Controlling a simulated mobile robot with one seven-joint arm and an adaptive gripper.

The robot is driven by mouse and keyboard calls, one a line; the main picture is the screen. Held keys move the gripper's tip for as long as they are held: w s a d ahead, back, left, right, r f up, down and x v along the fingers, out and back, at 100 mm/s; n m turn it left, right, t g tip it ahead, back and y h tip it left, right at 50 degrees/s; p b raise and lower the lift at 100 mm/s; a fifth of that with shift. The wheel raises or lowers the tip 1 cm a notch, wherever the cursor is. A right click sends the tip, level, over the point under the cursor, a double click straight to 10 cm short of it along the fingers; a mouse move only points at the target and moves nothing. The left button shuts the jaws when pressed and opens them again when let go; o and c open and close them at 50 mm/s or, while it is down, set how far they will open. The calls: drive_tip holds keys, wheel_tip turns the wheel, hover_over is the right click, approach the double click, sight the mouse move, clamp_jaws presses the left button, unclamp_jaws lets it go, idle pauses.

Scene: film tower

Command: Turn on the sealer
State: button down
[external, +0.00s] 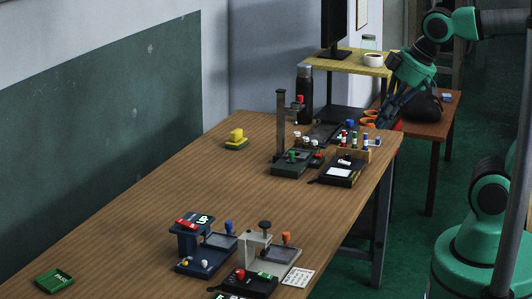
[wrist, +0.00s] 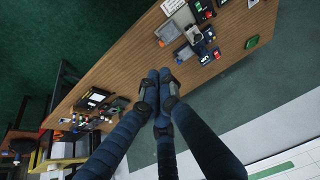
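No device carries a readable sealer label, so I cannot tell which one is the sealer. In front is a black device (external: 245,284) with a red knob and a green display. A dark device with a tall post (external: 281,120) stands farther back. My gripper (external: 378,122) is over the far right table end, apart from these devices; its blue fingers (wrist: 158,74) look closed together, empty.
The wooden table (external: 170,190) has a clear middle. A black bottle (external: 304,95), a bottle rack (external: 355,146) and a yellow-topped stand (external: 345,62) are near my gripper.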

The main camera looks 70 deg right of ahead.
drive_tip(key=w+a+f+n+g+p, duration=0.1)
drive_tip(key=w+a+n+p, duration=0.25)
drive_tip(key=w, duration=0.55)
drive_tip(key=n+g+p, duration=0.3)
drive_tip(key=n+p, duration=0.2)
drive_tip(key=n, duration=0.9)
hover_over(265, 276)
wheel_tip(265, 276, down, 21)
drive_tip(key=shift+d+r, duration=0.2)
drive_tip(key=f+b, duration=0.1)
drive_tip(key=f, duration=0.3)
drive_tip(key=w+f+b, duration=0.1)
drive_tip(key=f, duration=0.4)
drive_tip(key=f+b, duration=0.1)
drive_tip(key=f, duration=0.4)
drive_tip(key=shift+w, duration=0.4)
